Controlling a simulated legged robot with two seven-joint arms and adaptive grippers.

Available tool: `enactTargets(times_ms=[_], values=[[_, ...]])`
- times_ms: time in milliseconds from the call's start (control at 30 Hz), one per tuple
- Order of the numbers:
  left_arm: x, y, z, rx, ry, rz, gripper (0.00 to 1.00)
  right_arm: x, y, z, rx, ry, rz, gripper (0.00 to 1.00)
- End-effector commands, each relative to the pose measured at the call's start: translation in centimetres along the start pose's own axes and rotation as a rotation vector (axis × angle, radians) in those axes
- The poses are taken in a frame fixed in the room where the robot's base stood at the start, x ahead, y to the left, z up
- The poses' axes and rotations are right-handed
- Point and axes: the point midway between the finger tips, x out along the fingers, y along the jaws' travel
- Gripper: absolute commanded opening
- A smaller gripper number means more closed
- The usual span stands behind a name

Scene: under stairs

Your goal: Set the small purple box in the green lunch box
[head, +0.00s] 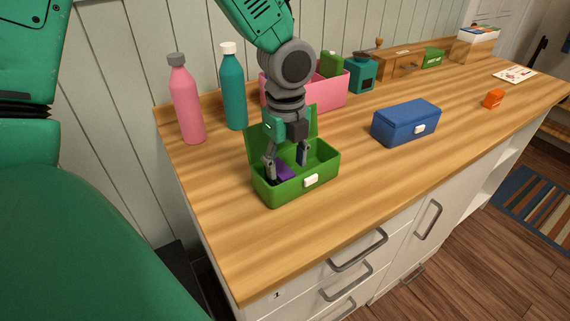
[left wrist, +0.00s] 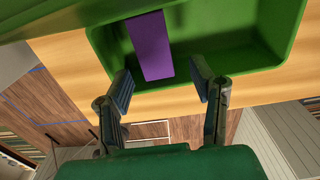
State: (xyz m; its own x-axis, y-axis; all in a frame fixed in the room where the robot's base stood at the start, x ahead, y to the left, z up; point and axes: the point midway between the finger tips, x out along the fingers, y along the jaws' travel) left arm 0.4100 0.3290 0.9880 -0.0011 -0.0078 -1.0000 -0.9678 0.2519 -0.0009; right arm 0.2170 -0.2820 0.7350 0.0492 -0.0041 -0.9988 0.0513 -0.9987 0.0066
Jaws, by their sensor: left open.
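The green lunch box (head: 318,172) stands open on the wooden counter with its lid raised at the back. The small purple box (head: 284,170) is inside it, toward the left side, partly hidden by my gripper. In the left wrist view the purple box (left wrist: 150,46) lies within the green walls of the lunch box (left wrist: 215,62). My left gripper (head: 286,160) points down over the lunch box with its fingers apart. In the left wrist view the fingertips (left wrist: 160,82) are on either side of the purple box's near end, with space at the right. My right gripper is out of view.
A blue lunch box (head: 405,122) stands closed to the right, and a small orange box (head: 493,98) lies farther right. Pink (head: 186,105) and teal (head: 233,90) bottles and a pink bin (head: 330,92) stand behind. The counter front is clear.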

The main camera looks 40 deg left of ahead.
Motion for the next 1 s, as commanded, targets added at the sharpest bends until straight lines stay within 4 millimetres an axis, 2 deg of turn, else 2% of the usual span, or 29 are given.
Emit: enactTargets(times_ms=[33,300,500,700,1000], values=[[-1.2,-0.1,0.1,-0.001,0.001,-0.007,0.50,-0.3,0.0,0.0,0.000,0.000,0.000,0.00],[-6.9,0.0,0.4,-0.001,0.004,-0.006,0.50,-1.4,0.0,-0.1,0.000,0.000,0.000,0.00],[-9.7,-0.1,0.3,-0.002,0.004,-0.004,0.50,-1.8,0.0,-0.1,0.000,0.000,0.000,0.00],[-10.5,-0.1,0.1,-0.001,0.002,0.000,0.50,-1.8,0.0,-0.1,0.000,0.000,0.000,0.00],[-10.4,0.0,0.3,-0.001,0.004,-0.001,0.50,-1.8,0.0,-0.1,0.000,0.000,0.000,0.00]])
